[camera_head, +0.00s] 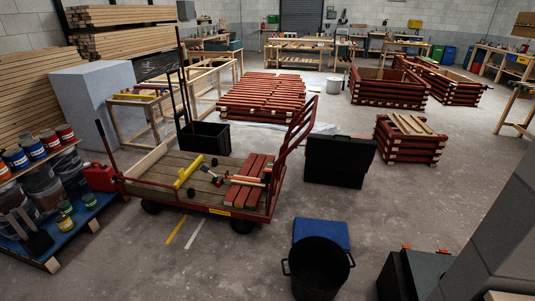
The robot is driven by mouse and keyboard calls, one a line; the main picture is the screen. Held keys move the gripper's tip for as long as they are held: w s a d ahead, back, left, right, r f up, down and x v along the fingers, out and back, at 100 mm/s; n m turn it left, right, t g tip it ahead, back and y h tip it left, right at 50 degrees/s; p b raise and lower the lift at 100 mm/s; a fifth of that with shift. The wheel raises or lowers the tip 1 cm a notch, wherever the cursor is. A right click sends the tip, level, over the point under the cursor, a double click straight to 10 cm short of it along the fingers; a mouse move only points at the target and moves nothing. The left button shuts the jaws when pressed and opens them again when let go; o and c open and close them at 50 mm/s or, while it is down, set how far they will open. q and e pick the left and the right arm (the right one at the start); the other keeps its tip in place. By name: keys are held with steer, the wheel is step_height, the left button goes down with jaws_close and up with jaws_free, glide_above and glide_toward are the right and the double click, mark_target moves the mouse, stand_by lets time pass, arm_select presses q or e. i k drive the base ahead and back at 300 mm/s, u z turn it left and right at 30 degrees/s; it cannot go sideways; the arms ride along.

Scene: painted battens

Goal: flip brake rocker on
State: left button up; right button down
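A flatbed cart (187,163) with a plank deck and red rails stands left of the middle. I cannot make out a brake rocker on it at this size. Its red push handle (300,122) rises at the right end. A small red-and-black tool (217,180) and red battens (249,180) lie on the deck. A yellow bar (187,170) lies near the deck's middle. The cart's dark wheels (243,226) show below the front edge. Neither of my grippers is in view.
A black bucket (318,270) and a blue slab (321,233) are on the floor in front. A black case (339,161) stands right of the cart. A paint-can shelf (84,222) is at the left. Stacked red battens (265,95) lie behind.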

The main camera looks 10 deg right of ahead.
mark_target(269, 168)
steer(key=i, duration=0.75)
steer(key=u, duration=0.4)
steer(key=i, duration=1.05)
steer(key=z, duration=0.25)
